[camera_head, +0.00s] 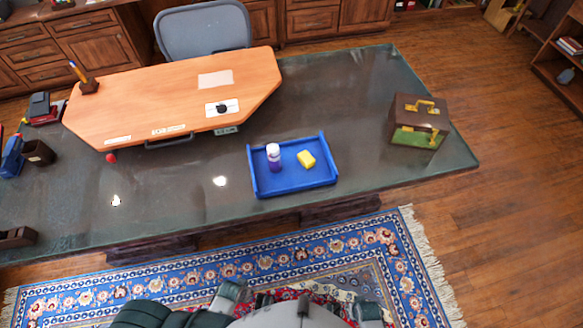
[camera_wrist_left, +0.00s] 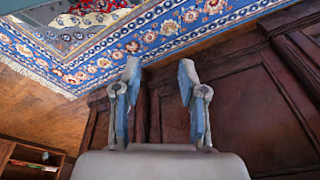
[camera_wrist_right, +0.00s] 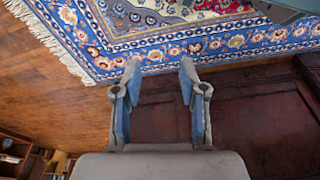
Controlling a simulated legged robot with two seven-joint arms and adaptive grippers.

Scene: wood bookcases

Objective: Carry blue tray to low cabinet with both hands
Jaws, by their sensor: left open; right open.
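The blue tray (camera_head: 292,184) lies on the dark desk top near its front edge, in the middle of the head view. A white and purple bottle (camera_head: 273,158) stands in it, and a yellow block (camera_head: 306,159) lies to the bottle's right. My left gripper (camera_wrist_left: 160,75) is open and empty in its wrist view, with the rug and dark wood panels beyond. My right gripper (camera_wrist_right: 160,75) is open and empty in its wrist view, over similar rug and panels. Neither gripper shows in the head view, and neither touches the tray. I cannot make out the low cabinet for certain.
The desk (camera_head: 350,100) also bears an orange wooden board (camera_head: 180,95) at left and a brown box (camera_head: 419,118) at right. A grey chair (camera_head: 203,30) stands behind. A patterned rug (camera_head: 300,245) lies in front. Wood floor (camera_head: 510,200) is clear at right.

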